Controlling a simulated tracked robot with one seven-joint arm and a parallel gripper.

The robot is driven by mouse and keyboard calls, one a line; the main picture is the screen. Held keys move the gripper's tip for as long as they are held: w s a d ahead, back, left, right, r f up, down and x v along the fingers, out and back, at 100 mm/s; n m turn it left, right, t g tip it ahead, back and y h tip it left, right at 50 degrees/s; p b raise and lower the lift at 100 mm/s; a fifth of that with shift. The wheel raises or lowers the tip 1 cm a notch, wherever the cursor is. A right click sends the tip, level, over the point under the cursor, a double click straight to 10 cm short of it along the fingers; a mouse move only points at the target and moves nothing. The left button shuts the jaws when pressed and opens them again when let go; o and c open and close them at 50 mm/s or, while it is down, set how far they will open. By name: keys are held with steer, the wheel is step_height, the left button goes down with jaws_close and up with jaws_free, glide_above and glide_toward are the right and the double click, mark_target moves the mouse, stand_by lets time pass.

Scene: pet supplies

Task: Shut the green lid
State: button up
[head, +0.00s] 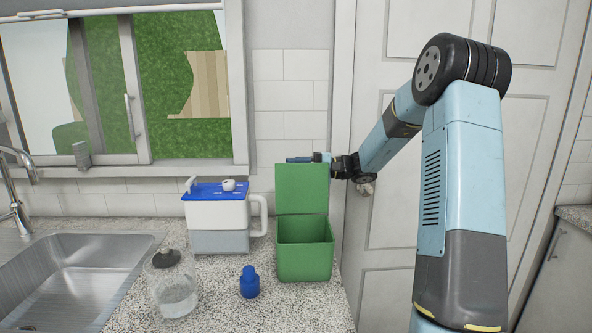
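The green lid (301,189) stands upright at the back of a green square bin (304,262), which is open and looks empty. The bin stands on the speckled counter near its right end. My gripper (300,159) is at the lid's top edge, reaching in from the right, partly behind the lid. Its fingers are small and partly hidden, so I cannot tell whether they are open or shut, or whether they touch the lid.
A white jug with a blue lid (217,216) stands left of the bin. A blue bottle (249,282) and a glass jar with a dark knob (174,287) stand in front. A steel sink (75,275) is at the left. A tiled wall (290,95) is behind.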

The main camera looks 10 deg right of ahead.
jaws_close()
steer(key=shift+s+f, duration=0.1)
stand_by(0.5)
steer(key=shift+s, duration=0.1)
